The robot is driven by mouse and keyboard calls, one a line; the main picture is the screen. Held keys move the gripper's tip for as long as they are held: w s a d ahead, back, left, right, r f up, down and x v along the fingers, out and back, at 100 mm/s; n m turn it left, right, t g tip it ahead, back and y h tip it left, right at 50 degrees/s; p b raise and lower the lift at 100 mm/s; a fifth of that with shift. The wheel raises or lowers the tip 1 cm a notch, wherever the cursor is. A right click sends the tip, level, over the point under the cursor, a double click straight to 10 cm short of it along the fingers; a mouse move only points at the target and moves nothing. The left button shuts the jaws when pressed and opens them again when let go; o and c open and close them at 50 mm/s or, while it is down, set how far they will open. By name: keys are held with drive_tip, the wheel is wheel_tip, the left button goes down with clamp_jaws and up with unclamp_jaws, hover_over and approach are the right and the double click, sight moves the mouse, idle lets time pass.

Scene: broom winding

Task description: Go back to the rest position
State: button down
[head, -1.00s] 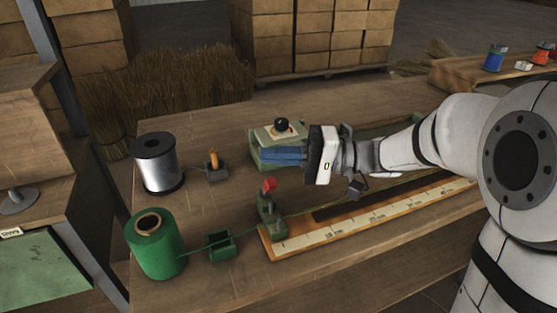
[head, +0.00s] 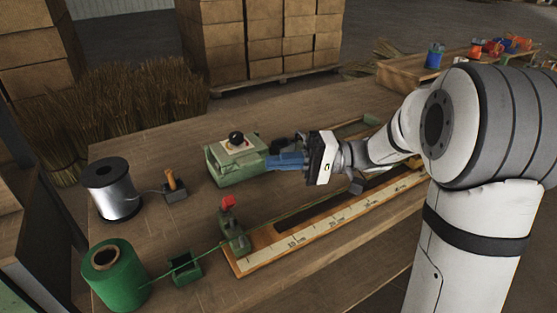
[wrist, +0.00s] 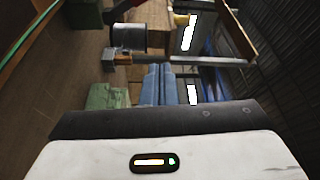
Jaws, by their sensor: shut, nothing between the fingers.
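My gripper (head: 274,162) has blue fingers, shut and empty, pointing left above the workbench (head: 165,225). In the head view its fingertips are at the right side of the green box (head: 222,170) with a black knob on top; I cannot tell whether they touch it. In the wrist view the blue fingers (wrist: 168,88) lie side by side, with a green part (wrist: 105,97) to their left and the grey wire spool (wrist: 128,37) beyond.
The silver wire spool (head: 112,192), green twine spool (head: 115,280) and small green holder (head: 186,270) stand at the left. A red-topped clamp (head: 232,225) sits at the end of the ruler board (head: 320,222). Stacked cartons (head: 270,45) stand behind the bench.

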drive_tip(key=s+d+r+m+t+h+p, duration=0.1)
drive_tip(key=s+d+r+h+p, duration=0.1)
drive_tip(key=s+h+p, duration=0.35)
drive_tip(key=s+d+r+m+h+p, duration=0.1)
drive_tip(key=s+d+r+h+p, duration=0.1)
drive_tip(key=s+h+p, duration=0.3)
drive_tip(key=s+d+r+m+t+h+p, duration=0.1)
drive_tip(key=d+r+t+h+p, duration=0.2)
drive_tip(key=d+h+p, duration=0.1)
drive_tip(key=s+d+r+m+t+h+p, duration=0.1)
drive_tip(key=s+d+r+t+h+p, duration=0.1)
drive_tip(key=d+p, duration=0.4)
drive_tip(key=d+h, duration=0.1)
drive_tip(key=d, duration=0.1)
drive_tip(key=shift+s+d+r+t+h, duration=0.25)
drive_tip(key=shift+d+r+t+h, duration=0.1)
drive_tip(key=shift+d+r+t, duration=0.05)
